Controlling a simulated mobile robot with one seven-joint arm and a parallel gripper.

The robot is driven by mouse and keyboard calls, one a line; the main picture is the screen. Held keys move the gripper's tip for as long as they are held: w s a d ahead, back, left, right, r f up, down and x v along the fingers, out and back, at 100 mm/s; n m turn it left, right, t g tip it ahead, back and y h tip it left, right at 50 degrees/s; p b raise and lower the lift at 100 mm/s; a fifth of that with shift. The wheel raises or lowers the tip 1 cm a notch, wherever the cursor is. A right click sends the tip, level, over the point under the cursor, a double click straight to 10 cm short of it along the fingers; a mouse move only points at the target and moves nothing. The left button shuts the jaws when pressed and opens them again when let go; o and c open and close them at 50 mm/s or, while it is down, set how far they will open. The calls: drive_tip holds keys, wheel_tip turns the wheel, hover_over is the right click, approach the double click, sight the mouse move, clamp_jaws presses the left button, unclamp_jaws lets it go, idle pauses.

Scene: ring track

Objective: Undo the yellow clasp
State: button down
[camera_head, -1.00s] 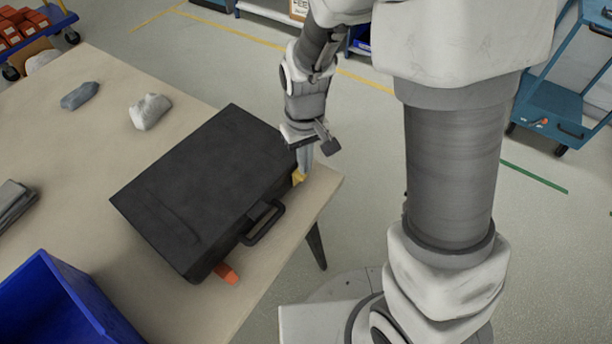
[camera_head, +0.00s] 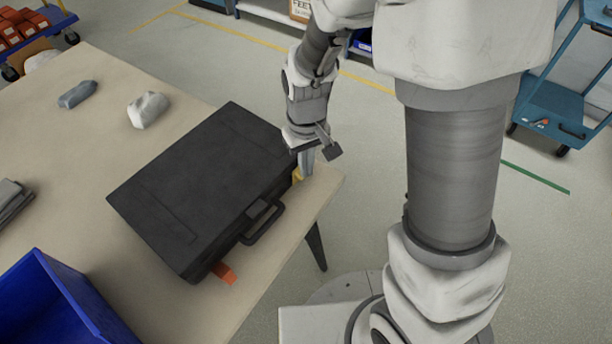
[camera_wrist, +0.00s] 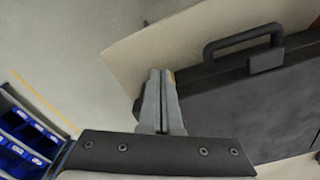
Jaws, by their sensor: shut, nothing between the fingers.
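A black case (camera_head: 195,180) lies closed on the table, with its handle (camera_head: 264,222) on the side facing me. The yellow clasp (camera_head: 297,174) shows at the case's right front end, partly hidden by my gripper (camera_head: 306,172). In the wrist view only a sliver of the yellow clasp (camera_wrist: 174,77) shows beside the fingertips. My gripper (camera_wrist: 161,72) is shut with nothing between its fingers, its tips at the clasp; I cannot tell whether they touch it. An orange clasp (camera_head: 224,273) sticks out at the other end of the handle side.
The wooden table (camera_head: 120,165) holds a blue bin (camera_head: 62,305) at the front left. A grey-blue lump (camera_head: 77,94), a pale lump (camera_head: 148,109) and a grey object (camera_head: 12,202) lie left of the case. The table's right edge is close to my gripper.

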drive_tip(key=shift+s+d+f, duration=0.1)
drive_tip(key=shift+f, duration=0.25)
drive_tip(key=shift+f+b, duration=0.45)
drive_tip(key=shift+b, duration=0.1)
drive_tip(key=shift+s+d+f+b, duration=0.1)
drive_tip(key=shift+d+f+b, duration=0.05)
drive_tip(key=shift+f+b, duration=0.25)
drive_tip(key=shift+s+d+f+b, duration=0.1)
drive_tip(key=shift+f+b, duration=0.15)
drive_tip(key=shift+f, duration=0.15)
drive_tip(key=shift+d+r, duration=0.1)
drive_tip(key=shift+r, duration=0.05)
drive_tip(key=shift+s+d+r+p, duration=0.7)
drive_tip(key=shift+r+p, duration=0.05)
drive_tip(key=shift+r, duration=0.15)
drive_tip(key=shift+r+p, duration=2.5)
drive_tip(key=shift+r, duration=0.5)
